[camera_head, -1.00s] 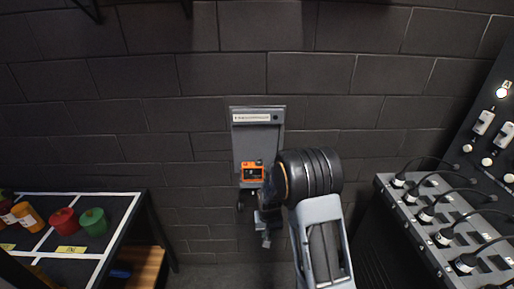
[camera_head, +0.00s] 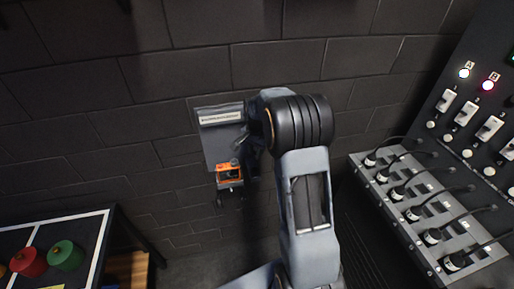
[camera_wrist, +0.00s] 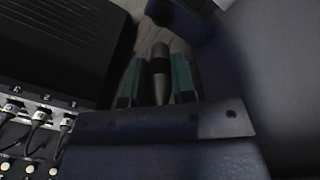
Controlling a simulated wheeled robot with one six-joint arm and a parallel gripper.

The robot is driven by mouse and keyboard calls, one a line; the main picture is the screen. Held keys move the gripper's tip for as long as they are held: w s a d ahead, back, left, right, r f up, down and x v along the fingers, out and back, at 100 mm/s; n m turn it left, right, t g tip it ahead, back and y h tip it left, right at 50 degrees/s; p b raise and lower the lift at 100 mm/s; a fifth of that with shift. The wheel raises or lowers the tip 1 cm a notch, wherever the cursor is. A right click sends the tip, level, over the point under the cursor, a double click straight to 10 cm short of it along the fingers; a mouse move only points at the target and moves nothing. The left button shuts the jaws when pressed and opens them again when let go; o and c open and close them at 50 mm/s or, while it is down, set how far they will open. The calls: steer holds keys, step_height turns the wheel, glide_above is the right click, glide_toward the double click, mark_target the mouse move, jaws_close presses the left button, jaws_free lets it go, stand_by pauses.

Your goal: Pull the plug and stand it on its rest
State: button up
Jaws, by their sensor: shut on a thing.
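In the wrist view my gripper (camera_wrist: 158,84) has its two teal-padded fingers shut on a slim, dark, tapered thing with a black band, which looks like a plug (camera_wrist: 159,66). Its far end and any cable are not clear. In the head view my gripper is hidden behind my own arm. Several black plugs with pale bands and cables sit in a grey sloped rack (camera_head: 416,177) at the right. Some of these plugs (camera_wrist: 40,115) also show at the left of the wrist view. I cannot tell which part is the rest.
A dark panel (camera_head: 480,110) with switches and lit lamps (camera_head: 488,85) rises behind the rack. A grey wall plate (camera_head: 216,150) carries an orange device (camera_head: 229,172).

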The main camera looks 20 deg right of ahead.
mark_target(255, 158)
steer(key=shift+a+f+b, duration=0.35)
steer(key=shift+f+b, duration=0.05)
steer(key=shift+f, duration=0.2)
steer(key=shift+f+b, duration=1.4)
steer(key=shift+f, duration=0.85)
steer(key=shift+f+b, duration=1.3)
steer(key=shift+f, duration=0.35)
stand_by(1.0)
steer(key=o, duration=1)
step_height(255, 158, up, 14)
steer(key=shift+f+b, duration=0.15)
steer(key=shift+b, duration=0.55)
